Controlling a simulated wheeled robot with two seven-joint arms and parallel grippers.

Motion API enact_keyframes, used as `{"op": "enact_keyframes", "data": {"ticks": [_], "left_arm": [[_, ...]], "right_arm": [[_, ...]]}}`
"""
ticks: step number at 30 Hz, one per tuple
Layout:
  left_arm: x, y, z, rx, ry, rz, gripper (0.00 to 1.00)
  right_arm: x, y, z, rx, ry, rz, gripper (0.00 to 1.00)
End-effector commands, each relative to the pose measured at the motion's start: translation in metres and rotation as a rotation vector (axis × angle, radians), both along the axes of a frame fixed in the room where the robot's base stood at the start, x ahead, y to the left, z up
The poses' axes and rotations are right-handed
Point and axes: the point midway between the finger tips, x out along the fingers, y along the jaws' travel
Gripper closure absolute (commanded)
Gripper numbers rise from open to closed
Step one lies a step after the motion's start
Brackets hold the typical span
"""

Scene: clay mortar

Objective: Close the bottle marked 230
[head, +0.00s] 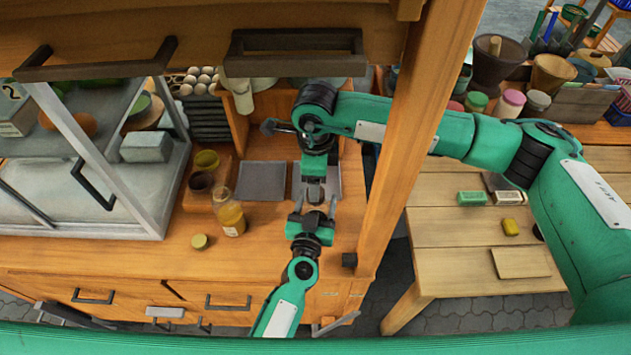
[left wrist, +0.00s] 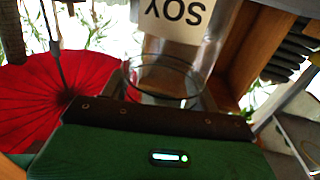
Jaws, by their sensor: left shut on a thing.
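A small bottle (head: 229,215) with amber contents and a pale label stands on the wooden counter; its marking is too small to read. A round yellowish lid or disc (head: 200,242) lies apart from it, nearer the front edge. My left gripper (head: 312,210) is to the right of the bottle, away from it. In the left wrist view it is shut on a clear glass-like thing (left wrist: 165,75) with a round rim, mostly hidden by the gripper body. My right gripper (head: 313,190) hangs just beyond the left one, very close to it; its fingertips are not clear.
A wooden holder (head: 196,198) with small round pots stands behind the bottle. A grey square plate (head: 262,181) lies to its right. A glass-fronted cabinet (head: 85,200) is at left, a wooden post (head: 400,150) at right. A "SOY" label (left wrist: 175,14) shows upside down in the left wrist view.

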Motion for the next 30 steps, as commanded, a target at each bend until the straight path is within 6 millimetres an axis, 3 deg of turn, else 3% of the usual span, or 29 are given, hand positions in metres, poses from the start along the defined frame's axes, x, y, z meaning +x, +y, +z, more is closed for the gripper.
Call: {"op": "enact_keyframes", "data": {"ticks": [11,24,30], "left_arm": [[0.0,0.0,0.0,0.0,0.0,0.0,1.0],[0.0,0.0,0.0,0.0,-0.001,0.0,1.0],[0.0,0.0,0.0,0.0,-0.001,0.0,1.0]], "right_arm": [[0.001,0.0,0.004,0.0,-0.004,0.084,0.41],[0.001,0.0,0.029,-0.002,-0.003,0.695,0.41],[0.0,0.0,0.034,0.001,-0.002,0.833,0.41]]}}
